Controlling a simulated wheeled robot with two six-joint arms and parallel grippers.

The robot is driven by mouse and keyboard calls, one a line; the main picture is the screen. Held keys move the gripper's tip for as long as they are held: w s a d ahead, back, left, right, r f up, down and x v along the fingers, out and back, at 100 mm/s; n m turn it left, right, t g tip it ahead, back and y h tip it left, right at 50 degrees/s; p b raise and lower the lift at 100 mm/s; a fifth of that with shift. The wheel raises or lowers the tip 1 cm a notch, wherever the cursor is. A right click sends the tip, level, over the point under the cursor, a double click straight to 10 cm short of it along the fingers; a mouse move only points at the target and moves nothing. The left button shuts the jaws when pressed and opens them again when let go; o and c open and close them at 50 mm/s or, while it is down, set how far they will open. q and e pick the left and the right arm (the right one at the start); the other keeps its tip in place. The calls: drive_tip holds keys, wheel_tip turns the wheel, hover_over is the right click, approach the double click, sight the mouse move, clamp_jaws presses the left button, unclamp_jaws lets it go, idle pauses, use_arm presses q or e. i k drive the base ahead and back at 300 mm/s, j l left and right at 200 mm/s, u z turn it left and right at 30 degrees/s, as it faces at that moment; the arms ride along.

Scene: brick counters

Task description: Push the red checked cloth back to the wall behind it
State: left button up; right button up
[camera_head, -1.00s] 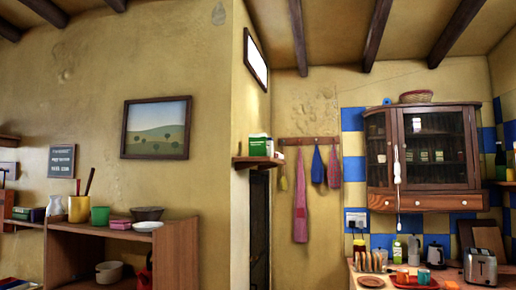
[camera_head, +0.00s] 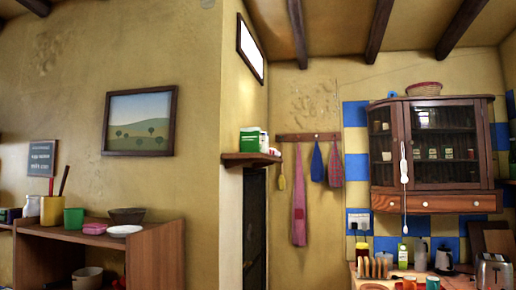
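A long pinkish-red cloth (camera_head: 299,205) hangs from a wooden peg rail (camera_head: 308,137) on the yellow wall. A shorter red patterned cloth (camera_head: 335,165) hangs at the right of the same rail, with a blue one (camera_head: 317,164) between them. I cannot tell at this size whether either red cloth is the checked one. No other red checked cloth is clear in view. Neither of my grippers shows.
A wooden shelf unit (camera_head: 165,255) with pots and a bowl stands at left. A counter at lower right bears a toaster (camera_head: 495,270) and a kettle (camera_head: 444,257), below a glazed wall cabinet (camera_head: 433,150). A wall corner and dark doorway (camera_head: 255,220) lie between.

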sight(273, 153)
drive_tip(key=u, duration=0.35)
drive_tip(key=i+l+u, duration=0.35)
drive_tip(key=i+l, duration=0.15)
drive_tip(key=i+l+u, duration=0.35)
drive_tip(key=i+l, duration=0.2)
drive_tip(key=l, duration=0.1)
